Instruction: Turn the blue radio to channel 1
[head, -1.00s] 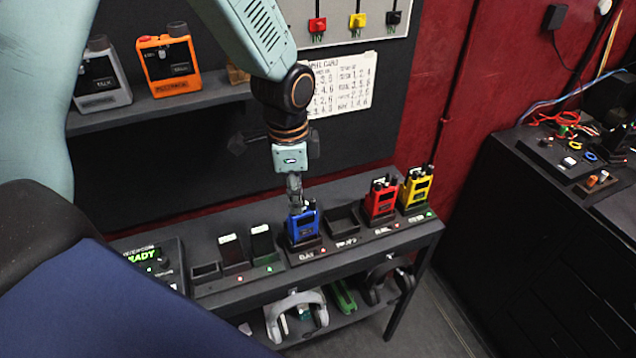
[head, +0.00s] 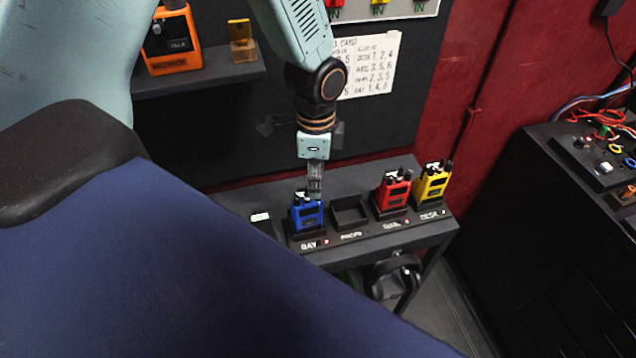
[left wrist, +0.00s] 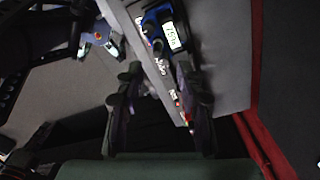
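The blue radio (head: 307,215) stands upright in the slot labelled BAY, with knobs on its top. My left gripper (head: 315,194) points down right over the top of the radio. In the left wrist view, the blue radio (left wrist: 152,20) shows at the top with a lit display, whose text is too small to read surely. The two dark fingers of my left gripper (left wrist: 160,80) are apart there, with the radio's top just beyond them. I cannot tell whether a finger touches a knob. My right gripper is in neither view.
A red radio (head: 392,192) and a yellow radio (head: 433,182) stand to the right on the same rack (head: 350,250). An empty slot (head: 349,213) lies between blue and red. An orange device (head: 172,42) sits on the upper shelf. A card (head: 370,65) hangs behind.

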